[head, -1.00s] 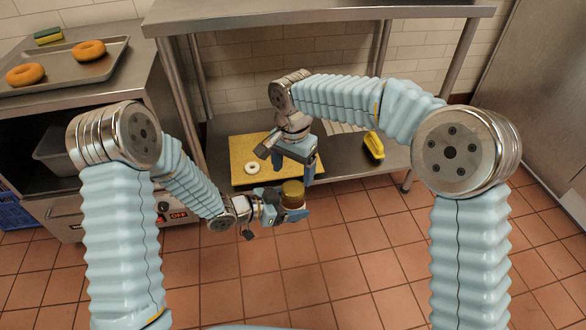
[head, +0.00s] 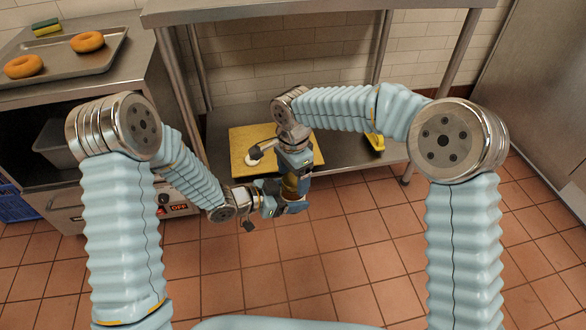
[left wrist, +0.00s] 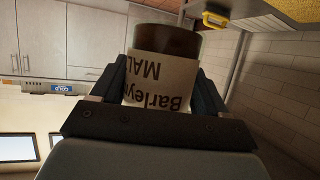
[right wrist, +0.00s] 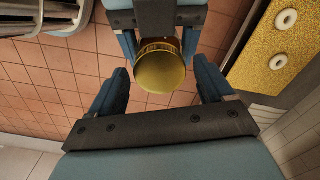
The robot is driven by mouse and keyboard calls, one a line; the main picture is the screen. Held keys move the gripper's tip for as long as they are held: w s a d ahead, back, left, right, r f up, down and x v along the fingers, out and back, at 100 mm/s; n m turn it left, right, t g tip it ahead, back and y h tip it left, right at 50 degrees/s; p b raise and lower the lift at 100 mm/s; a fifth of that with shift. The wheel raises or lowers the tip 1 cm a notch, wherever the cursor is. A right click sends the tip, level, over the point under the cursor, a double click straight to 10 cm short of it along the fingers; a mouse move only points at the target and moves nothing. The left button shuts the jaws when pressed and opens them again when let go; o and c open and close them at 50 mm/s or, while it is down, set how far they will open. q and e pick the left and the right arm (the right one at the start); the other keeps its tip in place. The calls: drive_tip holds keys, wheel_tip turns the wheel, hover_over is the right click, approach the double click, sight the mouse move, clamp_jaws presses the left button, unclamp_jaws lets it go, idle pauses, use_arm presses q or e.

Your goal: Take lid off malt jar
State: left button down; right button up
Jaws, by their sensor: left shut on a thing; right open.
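The malt jar shows in the left wrist view as a brown jar (left wrist: 165,42) with a paper label reading "Barley MAL". My left gripper (left wrist: 163,92) is shut on the jar's body and holds it in the air. The jar's gold lid (right wrist: 161,72) faces my right wrist camera and appears to be on the jar. My right gripper (right wrist: 160,92) is open, its fingers on either side of the lid with gaps.
A yellow board (head: 240,140) with white rings (right wrist: 286,19) lies on the lower shelf. A yellow object (head: 375,142) lies to its right. A tray (head: 70,62) with orange-brown bagels (head: 88,41) is on the left counter. The floor in front is clear.

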drive_tip(key=shift+c, duration=0.3)
drive_tip(key=c, duration=1)
drive_tip(key=n, duration=0.6)
drive_tip(key=shift+c, duration=0.2)
drive_tip(key=o, duration=1.2)
drive_tip(key=shift+c, duration=0.2)
drive_tip(key=shift+r, duration=0.15)
